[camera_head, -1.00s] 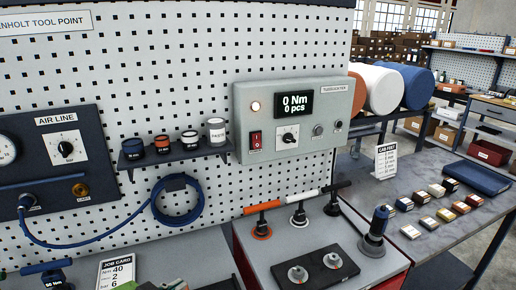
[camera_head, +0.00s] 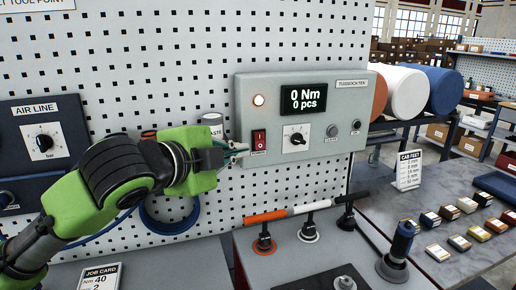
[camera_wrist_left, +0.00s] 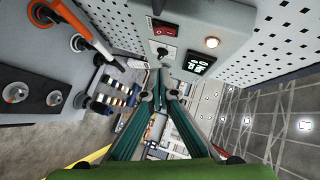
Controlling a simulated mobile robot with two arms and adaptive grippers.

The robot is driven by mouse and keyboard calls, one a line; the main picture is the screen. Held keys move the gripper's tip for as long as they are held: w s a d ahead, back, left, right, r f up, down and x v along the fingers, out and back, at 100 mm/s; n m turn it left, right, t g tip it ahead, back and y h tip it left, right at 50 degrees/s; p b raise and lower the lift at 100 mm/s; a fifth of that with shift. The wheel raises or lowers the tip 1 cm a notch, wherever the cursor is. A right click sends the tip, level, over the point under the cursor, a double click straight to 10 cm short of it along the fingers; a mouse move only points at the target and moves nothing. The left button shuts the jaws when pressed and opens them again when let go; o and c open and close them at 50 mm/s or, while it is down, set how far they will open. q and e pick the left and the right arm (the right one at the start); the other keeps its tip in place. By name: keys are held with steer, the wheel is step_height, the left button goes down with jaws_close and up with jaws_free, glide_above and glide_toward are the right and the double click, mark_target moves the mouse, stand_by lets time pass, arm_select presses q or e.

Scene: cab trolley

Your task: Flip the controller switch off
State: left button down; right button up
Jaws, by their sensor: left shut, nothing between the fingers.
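The controller (camera_head: 340,92) is a grey box on the pegboard, with a lit display (camera_head: 303,98) reading 0 Nm, 0 pcs. Its red rocker switch (camera_head: 259,140) sits at the lower left, under a glowing lamp (camera_head: 259,100). My left gripper (camera_head: 244,151) is shut and empty, its tips just left of the switch and slightly below it. I cannot tell whether they touch the box. In the left wrist view the switch (camera_wrist_left: 165,31) shows above the closed fingers (camera_wrist_left: 160,88), apart from them in the picture. My right gripper is not in view.
A black knob (camera_head: 296,138) and two small buttons sit right of the switch. My left arm covers most of the jar shelf and part of the blue hose (camera_head: 170,226). Below the controller stand tools with orange, white and black handles (camera_head: 265,216).

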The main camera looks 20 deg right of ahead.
arm_select(q)
steer(key=p, duration=0.5)
glide_toward(261, 145)
steer(key=shift+x, duration=3.15)
steer(key=shift+s+d, duration=0.15)
steer(key=shift+s, duration=0.05)
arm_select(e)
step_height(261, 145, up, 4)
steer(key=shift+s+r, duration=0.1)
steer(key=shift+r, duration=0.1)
arm_select(q)
steer(key=shift+w+f+b, duration=0.2)
steer(key=shift+f+b, duration=0.3)
steer(key=shift+b, duration=0.5)
steer(key=shift+m+t+h+b, duration=0.3)
steer(key=shift+t+b, duration=0.05)
steer(key=shift+t, duration=0.15)
steer(key=shift+w+r+p, duration=0.1)
steer(key=shift+r+p, duration=0.2)
steer(key=shift+p, duration=0.05)
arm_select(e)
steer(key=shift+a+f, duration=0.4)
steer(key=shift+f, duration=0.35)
